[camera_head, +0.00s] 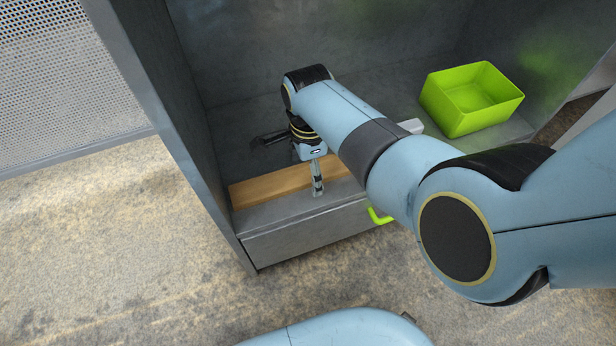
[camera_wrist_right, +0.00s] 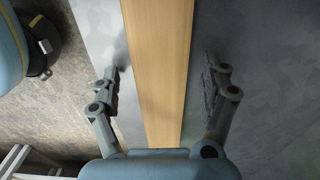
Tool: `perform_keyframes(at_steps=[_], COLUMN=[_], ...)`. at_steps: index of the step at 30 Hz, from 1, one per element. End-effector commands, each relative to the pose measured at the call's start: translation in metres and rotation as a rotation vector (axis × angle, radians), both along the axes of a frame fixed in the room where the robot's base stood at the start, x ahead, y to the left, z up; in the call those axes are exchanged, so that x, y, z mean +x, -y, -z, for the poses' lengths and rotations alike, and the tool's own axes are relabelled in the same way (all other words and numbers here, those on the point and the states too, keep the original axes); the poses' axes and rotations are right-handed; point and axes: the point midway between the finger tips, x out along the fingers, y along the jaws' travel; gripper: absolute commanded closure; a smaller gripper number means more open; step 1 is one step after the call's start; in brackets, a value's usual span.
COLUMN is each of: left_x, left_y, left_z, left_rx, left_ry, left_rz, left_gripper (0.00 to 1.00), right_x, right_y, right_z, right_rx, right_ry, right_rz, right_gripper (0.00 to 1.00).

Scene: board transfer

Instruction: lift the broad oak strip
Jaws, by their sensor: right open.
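The broad oak strip (camera_head: 262,188) lies flat on the grey shelf (camera_head: 280,210) near its front edge, in the head view. My right arm hides its right part. In the right wrist view the strip (camera_wrist_right: 160,60) runs lengthwise between the two fingers. My right gripper (camera_head: 293,160) is open and astride the strip, one finger on the front side and one on the back side. In the right wrist view my right gripper (camera_wrist_right: 166,78) shows a gap on both sides of the wood. My left gripper is not in view.
A green open bin (camera_head: 470,118) stands at the right on the shelf, beyond my arm. A pale grey block (camera_head: 411,126) shows partly behind my arm. A green handle (camera_head: 380,216) sticks out at the front below the shelf. The cabinet's left wall (camera_head: 165,110) rises beside the strip's left end.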

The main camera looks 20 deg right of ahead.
Motion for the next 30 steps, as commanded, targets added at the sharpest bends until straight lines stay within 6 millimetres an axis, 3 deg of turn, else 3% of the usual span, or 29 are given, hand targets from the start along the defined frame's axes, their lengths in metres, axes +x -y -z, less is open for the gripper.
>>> perform_keyframes(at_steps=[8, 23, 30], left_x=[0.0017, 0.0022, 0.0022], left_y=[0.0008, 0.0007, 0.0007], left_z=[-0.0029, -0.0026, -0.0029], left_rx=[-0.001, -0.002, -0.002], left_ry=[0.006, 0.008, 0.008], left_rz=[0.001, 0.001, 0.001], left_gripper=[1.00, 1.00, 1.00], right_x=[0.0010, 0.0006, 0.0007], right_y=[-0.0001, 0.0000, 0.0001], right_z=[-0.0004, 0.0000, -0.0002], right_rx=[0.000, 0.000, 0.000], right_ry=[0.002, 0.001, 0.002], right_rz=[0.000, 0.000, 0.000], right_gripper=[0.21, 0.87, 0.90])
